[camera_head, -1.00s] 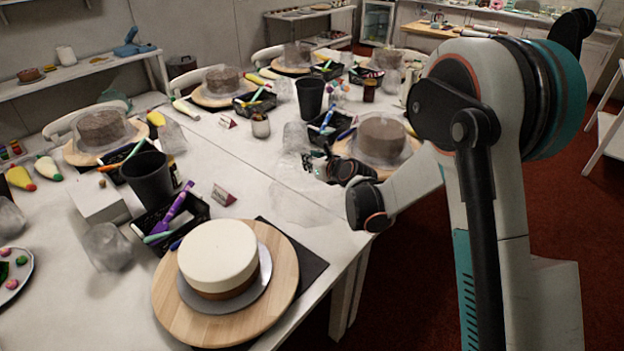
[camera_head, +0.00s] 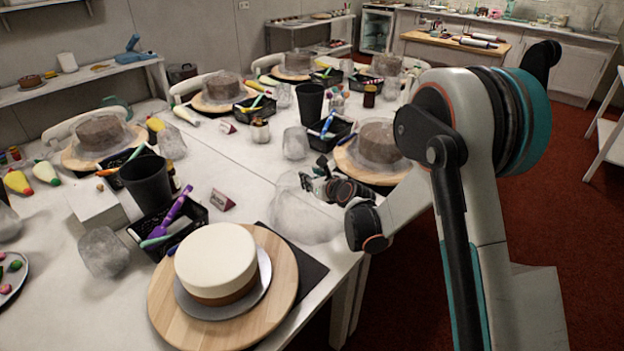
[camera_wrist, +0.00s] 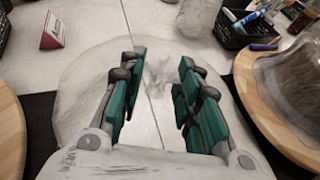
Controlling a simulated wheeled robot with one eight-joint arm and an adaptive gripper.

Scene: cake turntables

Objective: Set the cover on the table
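The clear, see-through cover (camera_head: 292,222) is at the table's right edge, behind the white-and-brown cake (camera_head: 216,262). In the wrist view the cover's (camera_wrist: 78,92) pale round outline spreads around and below my fingers. My gripper (camera_head: 318,184) is over the cover. In the wrist view my gripper (camera_wrist: 160,72) has its two green-padded fingers spread apart, with a faint clear lump, maybe the cover's knob, between the tips. Contact with it cannot be made out. The table (camera_head: 250,185) shows through the cover, so its exact height is hard to judge.
The cake stands on a wooden turntable (camera_head: 170,318) over a dark mat. A covered cake on another turntable (camera_head: 348,165) is just beyond the gripper. A black tool tray (camera_head: 198,225), a dark cup (camera_head: 146,182) and a small sign (camera_head: 222,200) stand to the left.

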